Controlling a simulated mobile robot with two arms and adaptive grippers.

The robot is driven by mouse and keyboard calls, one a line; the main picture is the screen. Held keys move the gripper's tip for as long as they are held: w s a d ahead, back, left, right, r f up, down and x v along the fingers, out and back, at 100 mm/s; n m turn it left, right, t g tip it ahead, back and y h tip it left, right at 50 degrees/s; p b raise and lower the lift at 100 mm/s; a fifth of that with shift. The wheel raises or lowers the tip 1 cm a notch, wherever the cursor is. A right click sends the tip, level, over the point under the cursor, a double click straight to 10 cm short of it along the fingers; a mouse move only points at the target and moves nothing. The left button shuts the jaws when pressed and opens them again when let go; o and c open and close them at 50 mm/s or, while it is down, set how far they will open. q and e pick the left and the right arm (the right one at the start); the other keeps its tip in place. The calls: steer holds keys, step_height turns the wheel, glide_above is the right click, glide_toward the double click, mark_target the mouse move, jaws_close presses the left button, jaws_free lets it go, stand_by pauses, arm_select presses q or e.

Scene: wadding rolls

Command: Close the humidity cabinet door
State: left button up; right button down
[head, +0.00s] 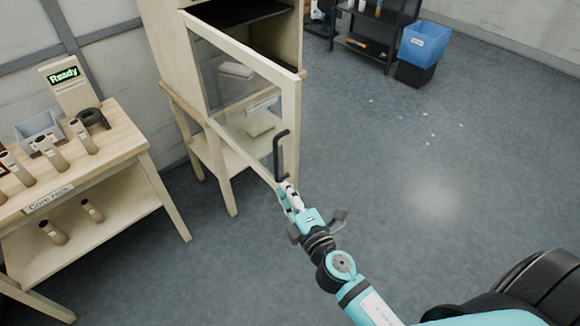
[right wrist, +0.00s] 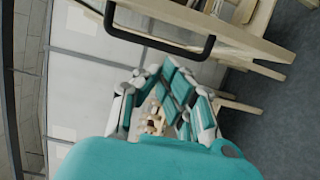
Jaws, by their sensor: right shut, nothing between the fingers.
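The humidity cabinet (head: 283,38) is pale wood on a wooden stand, with its front open. Its door (head: 292,100), a pale frame around a clear pane, stands swung open toward me. A black bar handle (head: 281,156) is on the door's near edge. My right gripper (head: 287,190) is shut and empty, close below the handle; I cannot tell whether it touches the door. In the right wrist view the handle (right wrist: 160,42) crosses above the gripper (right wrist: 155,118), and the door pane shows behind. My left gripper is not in view.
A wooden core rack (head: 118,130) with several tubes and a "Ready" sign (head: 64,75) stands at the left. A black shelf (head: 372,48) and a blue bin (head: 424,43) stand at the back. The floor (head: 390,180) right of the door is clear apart from small white specks.

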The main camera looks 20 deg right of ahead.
mark_target(276, 175)
steer(key=w, duration=0.3)
steer(key=w+p, duration=0.1)
steer(key=w, duration=0.1)
steer(key=shift+w+a+r, duration=0.25)
steer(key=shift+a+r, duration=0.05)
steer(key=shift+a, duration=0.05)
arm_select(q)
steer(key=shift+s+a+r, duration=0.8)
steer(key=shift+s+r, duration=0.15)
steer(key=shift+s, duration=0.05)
arm_select(e)
steer(key=d, duration=0.4)
steer(key=shift+w+f, duration=0.25)
steer(key=shift+w, duration=0.1)
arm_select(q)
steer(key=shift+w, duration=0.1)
